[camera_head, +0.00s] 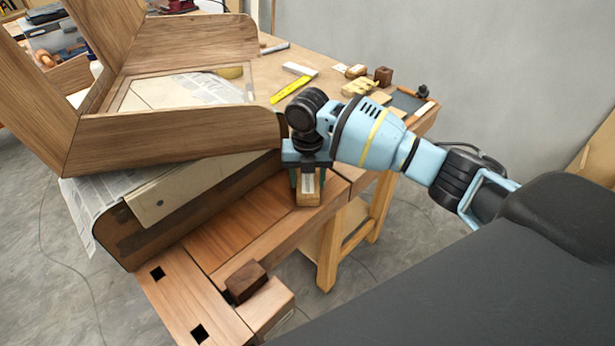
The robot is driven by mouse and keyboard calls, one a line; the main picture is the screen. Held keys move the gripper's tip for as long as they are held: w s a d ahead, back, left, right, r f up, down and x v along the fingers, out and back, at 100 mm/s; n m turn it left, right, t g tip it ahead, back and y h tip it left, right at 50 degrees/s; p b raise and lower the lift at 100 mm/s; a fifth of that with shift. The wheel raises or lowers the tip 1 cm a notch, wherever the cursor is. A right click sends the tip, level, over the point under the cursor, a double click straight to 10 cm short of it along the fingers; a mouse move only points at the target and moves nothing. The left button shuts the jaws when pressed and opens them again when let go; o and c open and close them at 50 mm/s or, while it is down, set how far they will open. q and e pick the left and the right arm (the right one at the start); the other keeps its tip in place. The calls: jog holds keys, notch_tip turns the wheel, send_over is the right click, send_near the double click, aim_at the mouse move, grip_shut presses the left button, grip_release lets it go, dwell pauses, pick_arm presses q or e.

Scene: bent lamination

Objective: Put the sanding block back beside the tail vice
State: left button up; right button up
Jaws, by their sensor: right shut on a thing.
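My right gripper (308,172) comes in from the right and points down over the bench's front edge. It is shut on a small pale wooden block with a light strip on its face, which looks like the sanding block (308,198). The block is at the bench edge; I cannot tell whether it touches the wood. What looks like the tail vice (268,309) is at the near end of the bench, lower in the picture. A dark wooden block (246,282) sits against it. My left gripper is out of view.
A large bent wooden piece (170,140) stands over newspaper and a form (190,190) left of my gripper. A yellow rule (291,90), small wooden blocks (360,87) and a dark tray (408,102) lie farther back. The reddish bench strip (235,220) is bare.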

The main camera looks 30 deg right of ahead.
aim_at(308, 177)
jog(key=shift+f, duration=0.1)
jog(key=o, duration=0.9)
jog(key=shift+o, duration=0.2)
notch_tip(308, 177, up, 12)
